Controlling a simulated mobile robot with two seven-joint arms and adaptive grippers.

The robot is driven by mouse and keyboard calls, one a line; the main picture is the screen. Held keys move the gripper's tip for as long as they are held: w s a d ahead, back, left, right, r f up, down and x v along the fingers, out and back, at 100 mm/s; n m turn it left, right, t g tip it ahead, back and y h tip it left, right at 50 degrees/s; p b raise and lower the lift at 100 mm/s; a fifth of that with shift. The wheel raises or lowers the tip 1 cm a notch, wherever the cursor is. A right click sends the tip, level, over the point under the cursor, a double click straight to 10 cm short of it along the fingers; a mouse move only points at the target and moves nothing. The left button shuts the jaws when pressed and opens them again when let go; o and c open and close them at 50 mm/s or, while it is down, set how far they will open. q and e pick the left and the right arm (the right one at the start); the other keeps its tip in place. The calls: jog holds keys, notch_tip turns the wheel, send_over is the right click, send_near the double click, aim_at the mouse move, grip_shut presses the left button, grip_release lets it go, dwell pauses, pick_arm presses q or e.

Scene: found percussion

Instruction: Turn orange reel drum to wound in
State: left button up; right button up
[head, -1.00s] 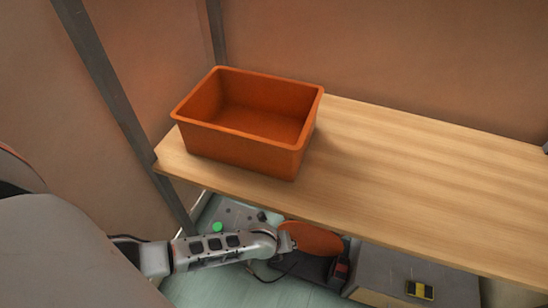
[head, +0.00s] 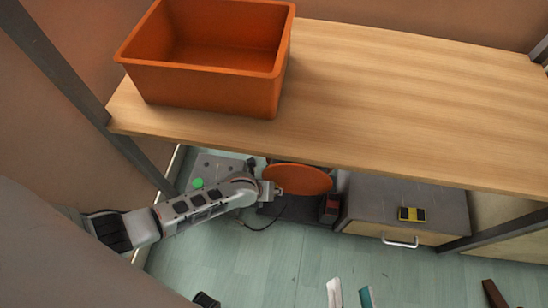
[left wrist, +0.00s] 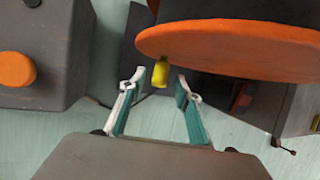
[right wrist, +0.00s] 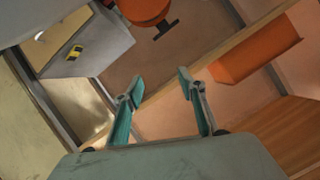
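The orange reel drum (head: 300,179) is under the shelf, its round orange face tilted upward in the head view. In the left wrist view its orange disc (left wrist: 240,45) fills the upper right, with a yellow handle (left wrist: 160,72) at its edge. My left gripper (left wrist: 160,84) is open, with the yellow handle between its fingertips and a gap visible on both sides. In the head view the left gripper (head: 270,190) is at the drum's left edge. My right gripper (head: 350,291) is open and empty, low in the head view, away from the drum (right wrist: 145,8).
A wooden shelf (head: 400,110) with an orange bin (head: 200,87) overhangs the drum. A grey-topped cabinet (head: 380,200) with a yellow-black item (head: 412,214) stands to its right. A grey box with a green button (head: 197,183) is at left. A black cable lies on open floor.

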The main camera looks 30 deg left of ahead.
pick_arm(q)
jog(key=shift+w+f, duration=0.2)
jog(key=shift+f, duration=0.2)
jog(key=shift+w+r, duration=0.15)
pick_arm(e)
jog(key=shift+s+a+m, duration=0.1)
jog(key=shift+a+m, duration=0.2)
pick_arm(q)
jog(key=shift+c, duration=0.5)
